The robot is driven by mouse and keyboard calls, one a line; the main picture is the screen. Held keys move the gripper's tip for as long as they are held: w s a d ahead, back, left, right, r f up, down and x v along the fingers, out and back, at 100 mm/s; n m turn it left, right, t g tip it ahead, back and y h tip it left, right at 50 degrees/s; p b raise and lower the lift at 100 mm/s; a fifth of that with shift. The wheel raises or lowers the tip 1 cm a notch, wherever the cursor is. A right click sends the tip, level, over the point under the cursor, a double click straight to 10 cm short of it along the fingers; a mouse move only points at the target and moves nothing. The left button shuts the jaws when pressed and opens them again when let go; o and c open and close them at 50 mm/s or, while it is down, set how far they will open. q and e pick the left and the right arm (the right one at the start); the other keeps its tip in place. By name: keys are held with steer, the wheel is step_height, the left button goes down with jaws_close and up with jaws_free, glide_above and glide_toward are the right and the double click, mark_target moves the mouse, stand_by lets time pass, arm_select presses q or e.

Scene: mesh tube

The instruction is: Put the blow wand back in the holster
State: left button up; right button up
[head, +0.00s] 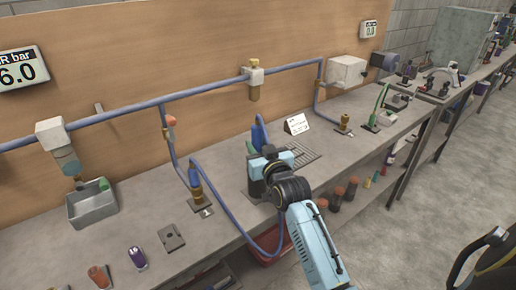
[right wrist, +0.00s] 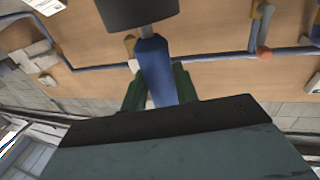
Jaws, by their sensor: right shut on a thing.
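My right gripper (head: 256,150) is over the back of the bench, left of the small white card. In the right wrist view its green fingers (right wrist: 158,90) are shut on the blue wand body (right wrist: 154,65). A thin grey stem runs from the wand to a dark cylinder (right wrist: 138,10) at the top edge; I cannot tell whether that cylinder is part of the wand or the holster. In the head view the blue wand (head: 260,132) shows just above the gripper, tilted. I cannot make out the holster for certain in the head view. My left gripper is not in view.
A blue hose (head: 235,225) loops from a brass fitting (head: 198,190) over the bench's front edge, near a red bin (head: 266,246). A white card (head: 296,124) stands by a slotted grate (head: 306,154). A grey tray (head: 92,204) sits left. Blue pipes run along the wall.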

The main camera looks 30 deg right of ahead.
steer(key=o, duration=1.1)
steer(key=shift+f, duration=0.1)
steer(key=shift+c, duration=0.2)
steer(key=s+a, duration=0.2)
steer(key=s, duration=0.9)
steer(key=shift+s, duration=0.4)
steer(key=shift+a, duration=0.1)
